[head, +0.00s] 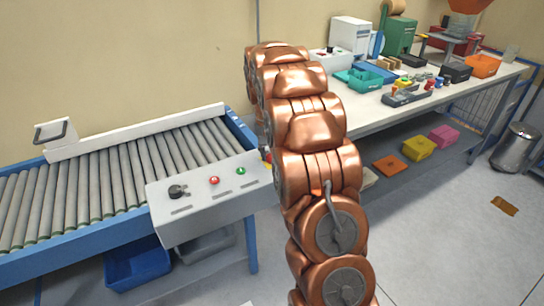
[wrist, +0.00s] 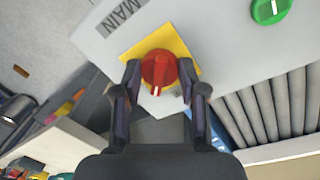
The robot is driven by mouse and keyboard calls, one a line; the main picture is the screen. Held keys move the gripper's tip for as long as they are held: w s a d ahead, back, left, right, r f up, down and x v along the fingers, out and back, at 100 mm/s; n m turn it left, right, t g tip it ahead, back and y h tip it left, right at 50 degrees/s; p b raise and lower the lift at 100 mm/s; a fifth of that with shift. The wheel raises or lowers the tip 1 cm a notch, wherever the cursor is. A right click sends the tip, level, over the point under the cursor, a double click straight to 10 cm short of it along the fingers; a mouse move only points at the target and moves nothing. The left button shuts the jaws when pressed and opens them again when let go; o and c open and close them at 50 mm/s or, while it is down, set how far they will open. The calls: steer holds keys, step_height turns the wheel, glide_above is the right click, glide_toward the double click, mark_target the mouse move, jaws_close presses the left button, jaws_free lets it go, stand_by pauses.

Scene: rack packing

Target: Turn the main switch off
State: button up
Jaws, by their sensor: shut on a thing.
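The main switch (wrist: 160,70) is a red rotary knob with a white mark, on a yellow plate (wrist: 150,42) beside a "MAIN" label (wrist: 122,16). In the wrist view its raised grip runs nearly up and down, with the white mark at the lower end. My gripper (wrist: 160,74) is shut on the knob, with one dark finger at each side. In the head view a sliver of red and yellow (head: 267,160) shows at the panel's right edge beside my copper arm. My arm hides the rest, and my gripper is not visible there.
The grey control panel (head: 205,212) also carries a black selector (head: 177,191), a red button (head: 214,180) and a green control (head: 241,170). A roller conveyor (head: 100,175) lies behind it. A cluttered workbench (head: 365,117) stands to the right. Floor at right is mostly clear.

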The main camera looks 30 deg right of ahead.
mark_target(269, 158)
steer(key=n+b, duration=0.1)
steer(key=n, duration=0.3)
steer(key=shift+n+t, duration=0.3)
steer(key=shift+n, duration=0.1)
steer(key=n, duration=0.4)
steer(key=shift+s, duration=0.1)
steer(key=o, duration=1.1)
steer(key=shift+o, duration=0.2)
step_height(269, 158, up, 12)
steer(key=a, duration=0.1)
